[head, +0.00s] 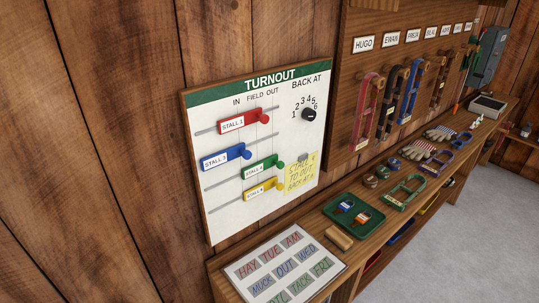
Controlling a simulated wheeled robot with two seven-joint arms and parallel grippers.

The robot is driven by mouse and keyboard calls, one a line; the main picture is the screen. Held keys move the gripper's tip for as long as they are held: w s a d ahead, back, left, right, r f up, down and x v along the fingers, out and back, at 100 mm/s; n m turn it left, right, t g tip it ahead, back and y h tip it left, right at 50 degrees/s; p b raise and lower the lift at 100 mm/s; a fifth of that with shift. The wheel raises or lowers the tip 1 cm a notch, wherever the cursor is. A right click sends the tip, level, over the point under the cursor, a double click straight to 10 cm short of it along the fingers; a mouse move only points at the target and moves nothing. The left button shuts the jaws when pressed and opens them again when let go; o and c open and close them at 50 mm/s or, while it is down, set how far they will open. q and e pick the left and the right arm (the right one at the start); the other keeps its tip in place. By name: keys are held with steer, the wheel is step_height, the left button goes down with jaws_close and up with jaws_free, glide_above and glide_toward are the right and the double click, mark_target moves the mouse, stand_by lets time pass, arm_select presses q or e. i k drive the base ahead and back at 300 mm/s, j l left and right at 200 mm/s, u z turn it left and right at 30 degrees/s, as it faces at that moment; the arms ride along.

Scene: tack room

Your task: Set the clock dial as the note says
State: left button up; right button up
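The white TURNOUT board (225,222) hangs on the wood wall. Neither of my grippers is in view.
Red (239,121), blue (226,156), green (262,167) and yellow (263,189) stall sliders sit on rails left of the dial. Below is a shelf with a word-card board (235,272), green tray (336,225) and tack. Halters (366,110) hang at right.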

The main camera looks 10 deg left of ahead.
mark_target(308, 113)
steer(key=u, duration=0.3)
steer(key=l+u, duration=0.45)
steer(key=k+l+u, duration=0.1)
steer(key=l+u, duration=0.25)
steer(key=l, duration=1.3)
steer(key=k+l, duration=0.15)
steer(key=l, duration=0.9)
steer(key=k+l+u, duration=0.1)
steer(key=l, duration=0.4)
